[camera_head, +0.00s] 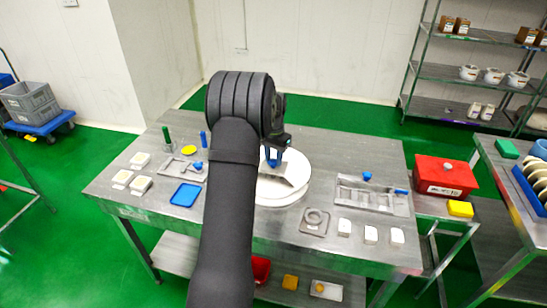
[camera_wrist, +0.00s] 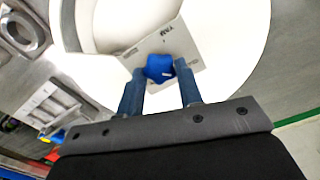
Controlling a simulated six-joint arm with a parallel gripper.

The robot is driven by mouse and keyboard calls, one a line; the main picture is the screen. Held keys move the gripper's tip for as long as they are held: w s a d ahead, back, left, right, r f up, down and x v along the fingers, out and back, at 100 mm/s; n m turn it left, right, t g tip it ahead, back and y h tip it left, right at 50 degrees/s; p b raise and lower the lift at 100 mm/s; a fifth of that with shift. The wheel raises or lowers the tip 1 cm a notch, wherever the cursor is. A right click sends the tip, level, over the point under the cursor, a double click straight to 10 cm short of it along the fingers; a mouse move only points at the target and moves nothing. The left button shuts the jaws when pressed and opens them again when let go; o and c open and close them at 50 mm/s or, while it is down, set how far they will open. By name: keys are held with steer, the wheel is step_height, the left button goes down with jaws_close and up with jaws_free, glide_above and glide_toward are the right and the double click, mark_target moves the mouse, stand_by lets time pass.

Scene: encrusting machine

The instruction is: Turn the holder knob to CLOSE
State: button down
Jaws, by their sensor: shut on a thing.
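The blue holder knob (camera_wrist: 159,67) stands on a grey metal plate (camera_wrist: 188,50) with small dark lettering that I cannot read for certain. The plate lies over a round white disc (camera_wrist: 235,25). My gripper (camera_wrist: 160,72) has one blue finger on each side of the knob and is shut on it. In the head view my gripper (camera_head: 273,158) points down at the plate (camera_head: 290,172) above the white disc (camera_head: 270,192), in the middle of the metal table. My arm and gripper hide the knob and part of the disc there.
A metal fixture with a blue knob (camera_head: 367,176) lies to the right, beside a ring plate (camera_head: 314,221) and white blocks (camera_head: 371,234). A blue tray (camera_head: 186,195), pale blocks and upright green and blue pegs are at left. A red box (camera_head: 446,176) stands at far right.

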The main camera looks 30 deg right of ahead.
steer(key=c, duration=1)
jaws_free()
steer(key=shift+r, duration=0.1)
step_height(320, 180, up, 17)
steer(key=shift+r, duration=0.2)
steer(key=shift+f, duration=0.1)
step_height(320, 180, down, 17)
steer(key=shift+f, duration=0.2)
